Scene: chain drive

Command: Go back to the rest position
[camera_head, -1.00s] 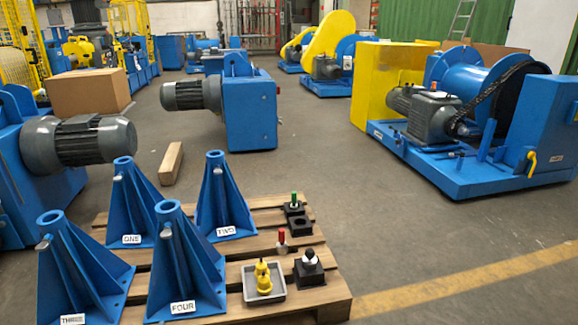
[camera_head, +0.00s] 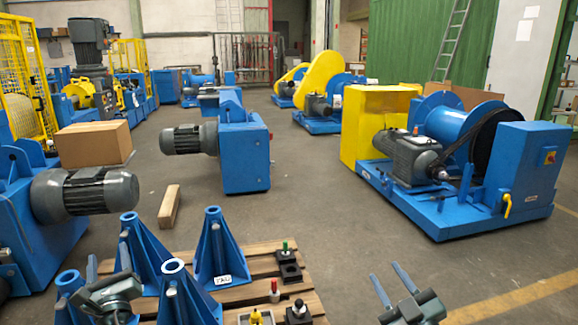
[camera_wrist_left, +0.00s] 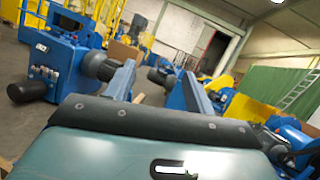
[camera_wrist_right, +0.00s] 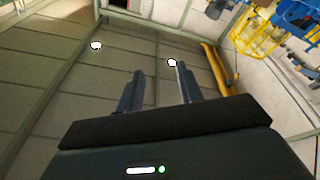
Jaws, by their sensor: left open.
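My left gripper (camera_head: 107,262) is low at the left of the head view, in front of the blue stands on the pallet. In the left wrist view its two fingers (camera_wrist_left: 157,78) are apart with nothing held between them. My right gripper (camera_head: 384,271) is low at the right, over the floor beside the pallet. In the right wrist view its fingers (camera_wrist_right: 155,78) are apart and empty. Both grippers have their fingers pointing up and forward.
A wooden pallet (camera_head: 240,297) bears several blue stands (camera_head: 215,250), a red-topped part (camera_head: 274,290) and a green-topped part (camera_head: 285,246). A blue winch machine (camera_head: 450,215) stands at right. A wooden beam (camera_head: 170,207) lies behind the pallet.

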